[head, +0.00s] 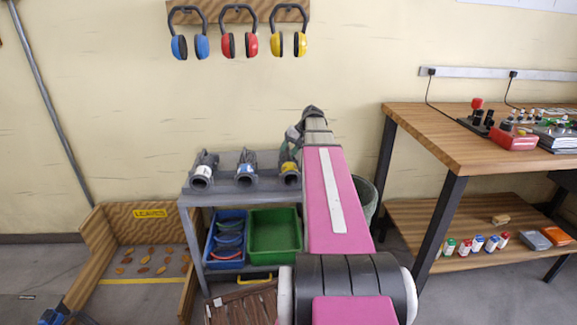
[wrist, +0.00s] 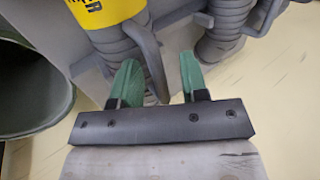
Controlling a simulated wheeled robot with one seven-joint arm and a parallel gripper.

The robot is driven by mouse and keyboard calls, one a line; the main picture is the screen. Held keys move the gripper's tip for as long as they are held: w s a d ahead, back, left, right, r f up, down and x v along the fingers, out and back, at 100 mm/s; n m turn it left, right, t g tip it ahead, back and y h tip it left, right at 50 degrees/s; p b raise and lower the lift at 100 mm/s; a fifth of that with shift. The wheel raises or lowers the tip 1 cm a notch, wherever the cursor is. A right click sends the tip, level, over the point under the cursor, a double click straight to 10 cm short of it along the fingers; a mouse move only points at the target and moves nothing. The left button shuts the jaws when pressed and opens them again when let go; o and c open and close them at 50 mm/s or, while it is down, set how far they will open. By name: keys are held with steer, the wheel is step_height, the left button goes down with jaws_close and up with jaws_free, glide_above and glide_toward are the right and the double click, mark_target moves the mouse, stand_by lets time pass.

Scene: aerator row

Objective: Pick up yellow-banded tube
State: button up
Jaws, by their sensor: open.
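The yellow-banded tube (head: 289,172) is a grey tube with a yellow band, at the right end of a row of three on a grey cart. In the wrist view its yellow band (wrist: 100,12) shows at the top left, with ribbed grey hose below it. My gripper (wrist: 160,78) has green fingers, apart, with no tube clamped between them. A thin grey bar, perhaps part of the tube, shows between or behind the fingers. In the head view my gripper (head: 292,147) is small and partly hidden, just above and behind the yellow-banded tube. I cannot tell whether they touch.
Two similar tubes, one white-banded (head: 203,170) and one blue-banded (head: 245,168), lie to the left on the cart (head: 187,200). Blue (head: 212,250) and green (head: 275,232) trays sit below. A bin (head: 366,198) stands right of the cart, a workbench (head: 450,150) farther right.

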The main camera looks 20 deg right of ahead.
jaws_close()
steer(key=shift+r, duration=0.1)
